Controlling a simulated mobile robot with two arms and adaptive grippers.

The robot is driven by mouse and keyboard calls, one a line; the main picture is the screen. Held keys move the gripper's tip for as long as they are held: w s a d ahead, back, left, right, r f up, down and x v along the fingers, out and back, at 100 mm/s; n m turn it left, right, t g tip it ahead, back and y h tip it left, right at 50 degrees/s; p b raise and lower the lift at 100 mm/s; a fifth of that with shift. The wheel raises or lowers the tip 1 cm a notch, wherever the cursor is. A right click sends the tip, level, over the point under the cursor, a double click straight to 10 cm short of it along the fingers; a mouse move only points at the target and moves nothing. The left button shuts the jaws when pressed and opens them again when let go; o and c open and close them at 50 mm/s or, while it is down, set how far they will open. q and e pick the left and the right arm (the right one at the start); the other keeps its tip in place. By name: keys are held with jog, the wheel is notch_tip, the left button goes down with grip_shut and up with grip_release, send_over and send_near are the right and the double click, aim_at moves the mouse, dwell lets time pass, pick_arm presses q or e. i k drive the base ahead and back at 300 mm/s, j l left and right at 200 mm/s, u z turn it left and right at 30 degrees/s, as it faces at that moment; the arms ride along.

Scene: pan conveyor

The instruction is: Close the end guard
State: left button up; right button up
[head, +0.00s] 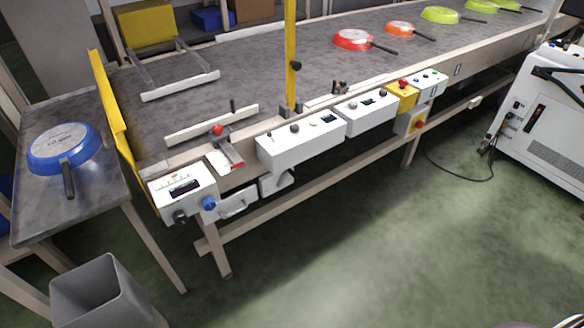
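The end guard looks to be the long yellow panel (112,115) at the left end of the conveyor (200,110), between the belt and a side table. It stands on edge along the belt's end. I cannot tell from this view whether it is latched. A white control box (183,190) with a dark knob and a blue knob sits at the panel's near end. Neither of my grippers is in view.
A blue pan (63,145) lies on the side table (40,215). A grey bin (100,295) stands below it. Red (352,40), orange and green pans lie along the belt. A yellow post (290,50) rises midway. The green floor in front is clear.

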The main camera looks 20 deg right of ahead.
aim_at(117, 125)
jog(key=k+j+u, duration=0.1)
jog(key=j, duration=1.55)
jog(key=k+u, duration=0.05)
jog(key=k, duration=0.05)
